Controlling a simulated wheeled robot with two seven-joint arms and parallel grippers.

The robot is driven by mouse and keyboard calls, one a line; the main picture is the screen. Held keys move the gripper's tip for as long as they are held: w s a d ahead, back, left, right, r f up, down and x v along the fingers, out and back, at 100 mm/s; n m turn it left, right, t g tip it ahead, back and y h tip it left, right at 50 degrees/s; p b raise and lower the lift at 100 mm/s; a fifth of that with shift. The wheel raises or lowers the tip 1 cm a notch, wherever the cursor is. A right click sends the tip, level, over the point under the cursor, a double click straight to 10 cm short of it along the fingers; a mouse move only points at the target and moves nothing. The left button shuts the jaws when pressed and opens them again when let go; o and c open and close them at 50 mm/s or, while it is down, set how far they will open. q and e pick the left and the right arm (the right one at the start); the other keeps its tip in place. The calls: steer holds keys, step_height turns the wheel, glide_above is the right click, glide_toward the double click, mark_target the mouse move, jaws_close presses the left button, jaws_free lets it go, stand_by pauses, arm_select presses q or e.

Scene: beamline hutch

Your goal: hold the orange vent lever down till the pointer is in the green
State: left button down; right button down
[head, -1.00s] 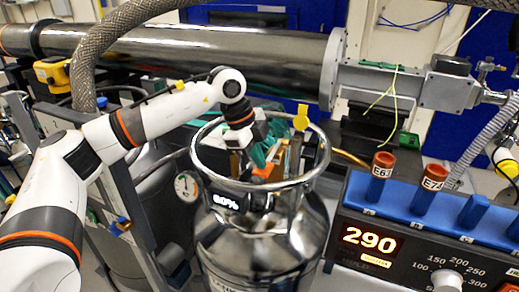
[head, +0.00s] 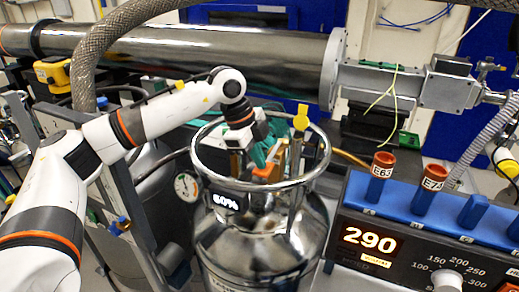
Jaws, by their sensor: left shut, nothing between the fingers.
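A steel dewar (head: 262,250) stands in the middle, with a round metal collar (head: 205,172) around its top and a label reading 60%. Orange parts, apparently the vent lever (head: 266,173), show inside the collar. A small round dial gauge (head: 186,186) with a white face sits to the left of the dewar; its pointer and any green band are too small to read. My left gripper (head: 238,165) reaches down inside the collar, shut and empty, just left of the orange lever. The collar partly hides its fingertips, so contact is unclear. My right gripper is out of view.
A blue rack with orange-capped tubes E63 (head: 383,164) and E74 (head: 434,177) sits on a controller (head: 400,245) showing 290, right of the dewar. A long metal tube (head: 210,55) crosses behind, and a braided hose (head: 85,60) hangs at the left.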

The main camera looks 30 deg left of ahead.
arm_select(q)
steer(key=shift+r+p, duration=0.6)
steer(key=shift+r, duration=0.2)
